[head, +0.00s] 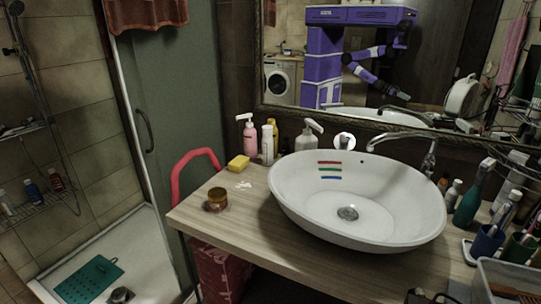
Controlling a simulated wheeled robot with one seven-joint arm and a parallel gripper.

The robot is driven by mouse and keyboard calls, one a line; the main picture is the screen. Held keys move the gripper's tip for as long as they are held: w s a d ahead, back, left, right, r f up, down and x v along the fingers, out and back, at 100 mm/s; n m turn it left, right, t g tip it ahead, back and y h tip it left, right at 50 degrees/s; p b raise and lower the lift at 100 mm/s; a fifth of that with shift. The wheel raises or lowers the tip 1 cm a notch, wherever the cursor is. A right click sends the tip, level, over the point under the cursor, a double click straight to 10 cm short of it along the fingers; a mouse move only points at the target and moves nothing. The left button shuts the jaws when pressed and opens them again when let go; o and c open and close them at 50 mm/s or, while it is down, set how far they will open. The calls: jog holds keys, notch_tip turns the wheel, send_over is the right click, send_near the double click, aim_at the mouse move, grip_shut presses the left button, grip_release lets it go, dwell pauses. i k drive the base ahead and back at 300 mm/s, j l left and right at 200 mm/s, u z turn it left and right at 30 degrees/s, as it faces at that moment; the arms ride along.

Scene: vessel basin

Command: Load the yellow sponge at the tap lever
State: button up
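The yellow sponge (238,162) lies on the wooden counter, left of the basin and in front of the pump bottles. The metal tap (429,160) stands behind the right part of the white basin (290,205), its spout reaching left over the bowl. Its lever is too small to make out clearly. My purple body and arm show as a reflection in the mirror, with the arm's end low at the right. Dark shapes at the bottom edge, right of centre, may be my gripper (430,297), but its fingers are not clear. It is far from the sponge.
A small brown jar (217,199) and white smears (244,185) are in front of the sponge. A pink pump bottle (250,137) and white bottles (267,144) stand behind it. Cups (488,243), bottles and a grey bin (505,280) crowd the right.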

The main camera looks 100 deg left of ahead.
aim_at(429, 165)
jog(key=u, duration=2.85)
